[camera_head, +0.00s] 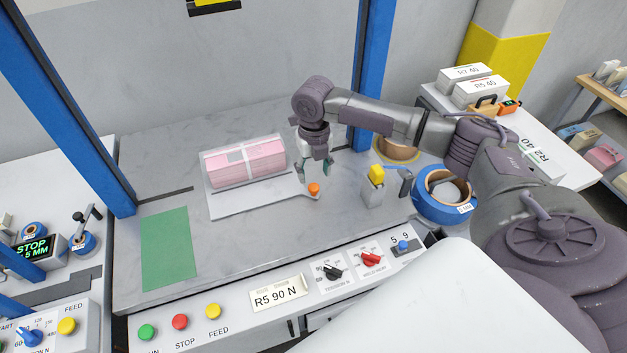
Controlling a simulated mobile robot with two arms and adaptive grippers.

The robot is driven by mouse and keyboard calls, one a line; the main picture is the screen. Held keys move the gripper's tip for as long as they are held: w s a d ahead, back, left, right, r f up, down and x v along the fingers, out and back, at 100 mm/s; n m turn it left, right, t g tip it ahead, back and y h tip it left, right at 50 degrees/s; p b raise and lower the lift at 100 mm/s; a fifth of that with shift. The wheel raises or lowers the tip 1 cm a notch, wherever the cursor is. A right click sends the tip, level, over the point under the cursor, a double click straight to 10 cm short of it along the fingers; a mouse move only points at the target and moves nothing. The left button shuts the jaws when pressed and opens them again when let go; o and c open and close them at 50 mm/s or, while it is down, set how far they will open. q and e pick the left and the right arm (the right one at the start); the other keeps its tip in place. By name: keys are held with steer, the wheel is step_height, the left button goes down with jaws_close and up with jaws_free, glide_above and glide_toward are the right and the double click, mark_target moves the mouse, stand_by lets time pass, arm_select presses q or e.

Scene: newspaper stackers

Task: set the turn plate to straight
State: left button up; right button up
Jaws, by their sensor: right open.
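The turn plate (228,207) is a pale flat plate on the grey worktable, with a pink-striped bundle (244,162) lying on it. The plate sits at a slight slant and narrows on the right to an arm with an orange knob (313,188) at its end. My right gripper (315,176) points down just above and around the orange knob. Its fingers are apart; whether they touch the knob I cannot tell. My left gripper is not in the picture.
A green mat (168,248) lies at the left. A dispenser with a yellow top (374,187) and a blue tape roll (444,195) stand right of the knob. Blue posts (75,115) flank the table. A control panel (240,310) runs along the front edge.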

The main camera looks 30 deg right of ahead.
mark_target(314, 186)
steer(key=shift+f+p, duration=0.3)
steer(key=shift+f, duration=2.35)
jaws_close()
